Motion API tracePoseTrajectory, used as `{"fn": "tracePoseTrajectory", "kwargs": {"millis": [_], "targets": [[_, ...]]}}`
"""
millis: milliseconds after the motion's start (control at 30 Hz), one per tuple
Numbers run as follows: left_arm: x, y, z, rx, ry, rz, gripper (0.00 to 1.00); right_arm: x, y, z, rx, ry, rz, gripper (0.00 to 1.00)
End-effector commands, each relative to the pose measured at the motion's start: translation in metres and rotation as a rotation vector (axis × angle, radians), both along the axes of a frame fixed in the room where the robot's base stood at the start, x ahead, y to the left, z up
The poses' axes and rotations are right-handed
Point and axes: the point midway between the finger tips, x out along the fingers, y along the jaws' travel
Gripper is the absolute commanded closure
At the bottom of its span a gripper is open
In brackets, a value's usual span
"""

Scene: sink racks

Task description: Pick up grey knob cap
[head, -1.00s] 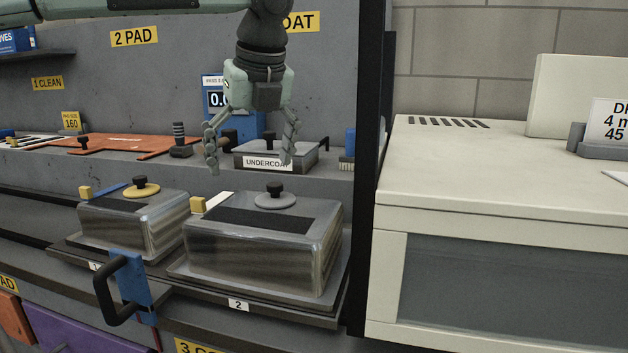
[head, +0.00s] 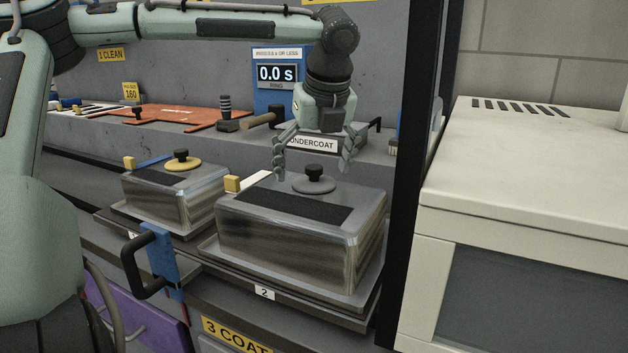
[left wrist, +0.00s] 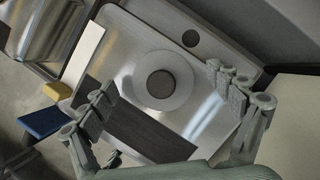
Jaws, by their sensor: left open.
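In the left wrist view the cap (left wrist: 178,103) lies near the middle, between the open fingers. My left gripper (head: 314,168) is open and empty, pointing down just above and around the knob in the head view; I cannot tell whether it touches. It also shows in the left wrist view (left wrist: 168,100). My right gripper is not in view.
A second box (head: 170,205) with a yellow knob cap (head: 182,162) stands to the left. A blue bracket with a black handle (head: 155,262) juts out in front. The UNDERCOAT tray (head: 313,144) is behind. A cream cabinet (head: 530,180) stands to the right.

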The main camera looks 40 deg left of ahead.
Motion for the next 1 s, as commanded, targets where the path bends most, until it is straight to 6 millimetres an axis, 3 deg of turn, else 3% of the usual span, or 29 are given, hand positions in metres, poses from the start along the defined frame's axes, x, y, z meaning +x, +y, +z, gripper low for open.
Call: {"fn": "tracePoseTrajectory", "kwargs": {"millis": [200,633,1000], "targets": [[0.000,0.000,0.000,0.000,-0.001,0.000,0.11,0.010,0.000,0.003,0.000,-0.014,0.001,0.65],[0.000,0.000,0.000,0.000,0.000,0.000,0.63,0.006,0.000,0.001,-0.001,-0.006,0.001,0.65],[0.000,0.000,0.006,0.000,-0.002,0.001,0.63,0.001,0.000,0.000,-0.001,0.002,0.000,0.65]]}}
